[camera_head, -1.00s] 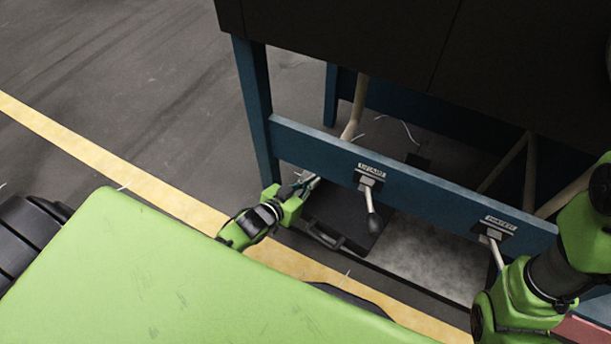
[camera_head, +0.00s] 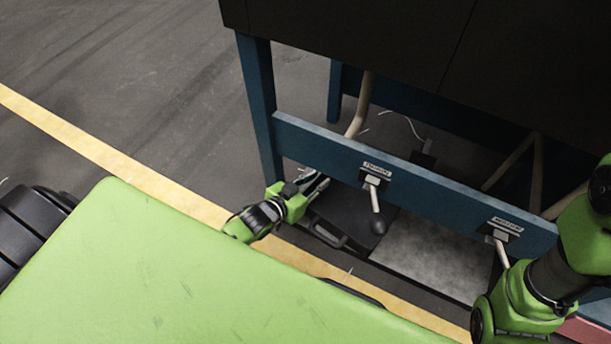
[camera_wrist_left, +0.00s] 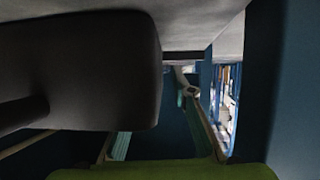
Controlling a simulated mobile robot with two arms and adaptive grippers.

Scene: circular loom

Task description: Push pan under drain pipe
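The dark flat pan (camera_head: 343,222) lies on the floor under the front blue beam, its grey handle (camera_head: 328,237) facing me. A beige pipe (camera_head: 360,105), possibly the drain pipe, comes down behind the beam; I cannot tell where it ends. My left gripper (camera_head: 318,185) is low beside the blue leg, over the pan's far-left part. Whether it touches the pan is unclear. In the left wrist view its teal-padded fingers (camera_wrist_left: 158,138) stand apart with nothing visible between them. A big dark block (camera_wrist_left: 85,70) hides part of that view. My right arm shows at right, its gripper out of sight.
The blue beam (camera_head: 420,190) carries two levers; the left lever's knob (camera_head: 379,227) hangs over the pan. A pale grey plate (camera_head: 435,255) lies right of the pan. The blue leg (camera_head: 260,110) stands close to my left gripper.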

